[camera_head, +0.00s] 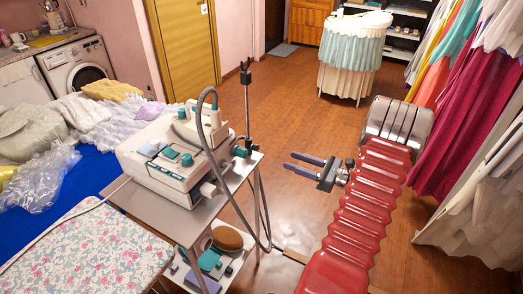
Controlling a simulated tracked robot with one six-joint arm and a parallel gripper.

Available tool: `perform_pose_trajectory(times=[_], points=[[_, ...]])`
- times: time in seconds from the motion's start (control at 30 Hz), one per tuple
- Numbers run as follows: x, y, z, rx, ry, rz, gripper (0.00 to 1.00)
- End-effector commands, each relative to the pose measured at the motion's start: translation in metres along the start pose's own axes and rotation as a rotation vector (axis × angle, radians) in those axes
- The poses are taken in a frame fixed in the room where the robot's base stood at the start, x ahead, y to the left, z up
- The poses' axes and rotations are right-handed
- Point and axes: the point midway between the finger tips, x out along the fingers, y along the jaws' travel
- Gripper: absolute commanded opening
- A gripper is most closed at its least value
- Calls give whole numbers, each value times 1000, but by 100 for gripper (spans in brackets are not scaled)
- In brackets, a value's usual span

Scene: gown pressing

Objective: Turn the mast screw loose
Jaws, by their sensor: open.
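A thin dark mast (247,112) stands upright at the right rear of the white steam machine (172,155), with a small black fitting (246,68) at its top. A teal knob (240,152) sits low beside the mast; I cannot tell for sure whether it is the mast screw. My gripper (289,160) is open and empty, with two purple fingers pointing left. It is to the right of the mast and apart from it in the picture.
A grey hose (213,128) arches over the machine and hangs down beside its metal trolley (211,210). A floral ironing board (75,245) lies front left. Hanging gowns (465,110) line the right. A skirted round table (350,55) stands at the back; open wooden floor lies before it.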

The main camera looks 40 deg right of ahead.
Motion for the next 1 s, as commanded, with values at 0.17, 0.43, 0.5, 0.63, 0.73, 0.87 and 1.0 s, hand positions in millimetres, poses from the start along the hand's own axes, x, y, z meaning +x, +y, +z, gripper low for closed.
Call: perform_pose_trajectory(times=[0.17, 0.43, 0.5, 0.63, 0.73, 0.87, 1.0], points=[[10, 0, 0, 0, 0, 3, 40], [46, 1, 0, -1, 1, 4, 40], [57, 1, 0, -1, 0, 5, 40], [77, 1, 0, -1, 1, 4, 40], [93, 1, 0, -1, 1, 4, 40], [112, 1, 0, -1, 1, 4, 40], [128, 1, 0, 0, 1, 3, 40]])
